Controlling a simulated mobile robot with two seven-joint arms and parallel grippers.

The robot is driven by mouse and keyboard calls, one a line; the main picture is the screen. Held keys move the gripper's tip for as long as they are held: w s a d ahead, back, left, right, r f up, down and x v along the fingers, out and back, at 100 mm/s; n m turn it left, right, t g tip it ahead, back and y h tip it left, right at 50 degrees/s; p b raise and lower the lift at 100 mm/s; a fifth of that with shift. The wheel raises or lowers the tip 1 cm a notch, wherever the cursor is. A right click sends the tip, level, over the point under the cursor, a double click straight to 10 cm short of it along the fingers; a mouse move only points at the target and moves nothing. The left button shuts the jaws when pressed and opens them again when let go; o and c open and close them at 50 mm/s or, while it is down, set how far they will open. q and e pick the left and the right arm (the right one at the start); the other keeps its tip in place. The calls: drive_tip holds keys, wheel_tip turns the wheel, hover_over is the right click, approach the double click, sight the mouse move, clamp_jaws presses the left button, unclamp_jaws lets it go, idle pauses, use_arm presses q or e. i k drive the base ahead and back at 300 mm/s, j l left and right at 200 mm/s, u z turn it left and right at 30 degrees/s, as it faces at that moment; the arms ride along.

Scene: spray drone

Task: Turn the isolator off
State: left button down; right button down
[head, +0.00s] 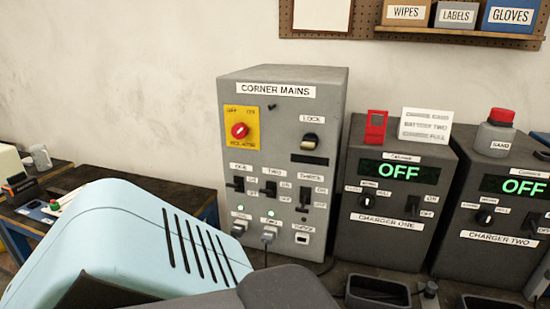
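The isolator (240,131) is a red round knob on a yellow plate, at the upper left of the grey Corner Mains box (325,88). The plate has small lettering at its upper left and upper right, with the left one reading like OFF. Nothing covers or touches the knob. Neither my left nor my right gripper is in view.
Below the isolator are several black switches, two green lights and plugs. Charger One (390,248) and Charger Two (500,258) stand to the right, both displays reading OFF. A pale blue slotted shape and dark grey parts, possibly mine, fill the lower left and centre foreground.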

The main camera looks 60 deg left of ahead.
sight(239, 131)
drive_tip(key=u, duration=2)
